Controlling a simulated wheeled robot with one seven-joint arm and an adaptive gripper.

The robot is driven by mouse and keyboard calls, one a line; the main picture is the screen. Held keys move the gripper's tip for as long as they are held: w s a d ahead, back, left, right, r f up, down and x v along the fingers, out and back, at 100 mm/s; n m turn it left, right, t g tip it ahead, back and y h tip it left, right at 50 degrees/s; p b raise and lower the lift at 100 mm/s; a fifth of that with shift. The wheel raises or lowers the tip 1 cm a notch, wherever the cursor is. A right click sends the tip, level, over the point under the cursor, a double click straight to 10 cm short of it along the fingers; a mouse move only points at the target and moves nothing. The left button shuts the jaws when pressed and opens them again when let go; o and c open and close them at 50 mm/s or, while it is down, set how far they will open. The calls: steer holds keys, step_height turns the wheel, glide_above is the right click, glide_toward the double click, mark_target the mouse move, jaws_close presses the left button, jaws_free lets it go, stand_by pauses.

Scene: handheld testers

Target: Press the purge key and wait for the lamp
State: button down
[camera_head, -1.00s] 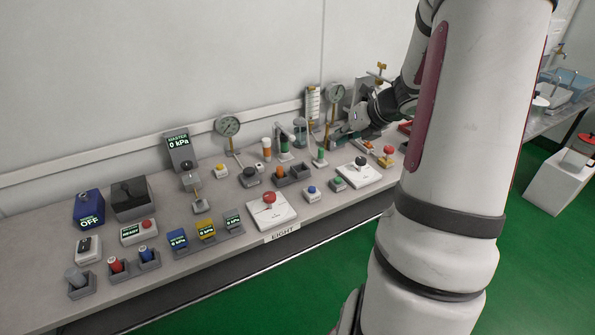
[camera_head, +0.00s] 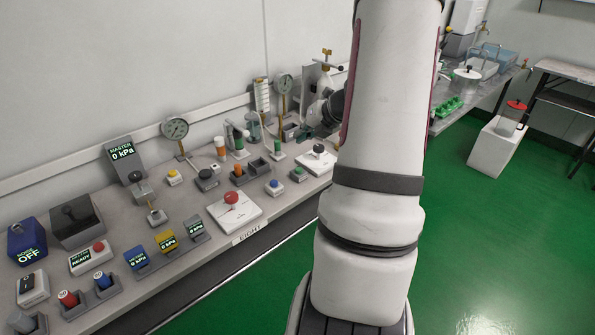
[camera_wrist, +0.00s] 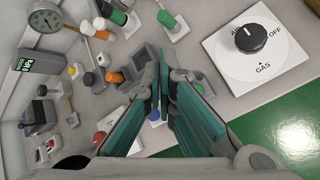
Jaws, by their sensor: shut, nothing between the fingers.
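I can make out no legible purge label, so I cannot tell which key is the purge key or which part is the lamp. Round push-buttons on the bench include a blue one (camera_head: 274,184), a green one (camera_head: 298,171), a yellow one (camera_head: 172,174) and a large red one (camera_head: 231,198) on a white plate. A grey box reading READY (camera_head: 80,262) has a red button. My gripper (camera_head: 308,131) is over the bench's far right part. In the wrist view its teal fingers (camera_wrist: 167,74) are shut and empty, partly covering the blue button (camera_wrist: 155,115).
A white GAS plate with a black knob (camera_wrist: 263,62) lies right of my fingers. Dial gauges (camera_head: 175,129) and upright tubes stand along the back. Small displays (camera_head: 137,257) line the front left. Green floor (camera_head: 470,220) is open at right.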

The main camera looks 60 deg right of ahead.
mark_target(301, 168)
steer(key=shift+f+b, duration=3.25)
steer(key=shift+f, duration=0.65)
steer(key=shift+f, duration=0.4)
steer(key=shift+f+b, duration=0.5)
steer(key=shift+b, duration=0.1)
steer(key=shift+r, duration=0.1)
steer(key=shift+r+p, duration=0.85)
steer(key=shift+p, duration=0.05)
step_height(301, 168, up, 5)
steer(key=p, duration=0.5)
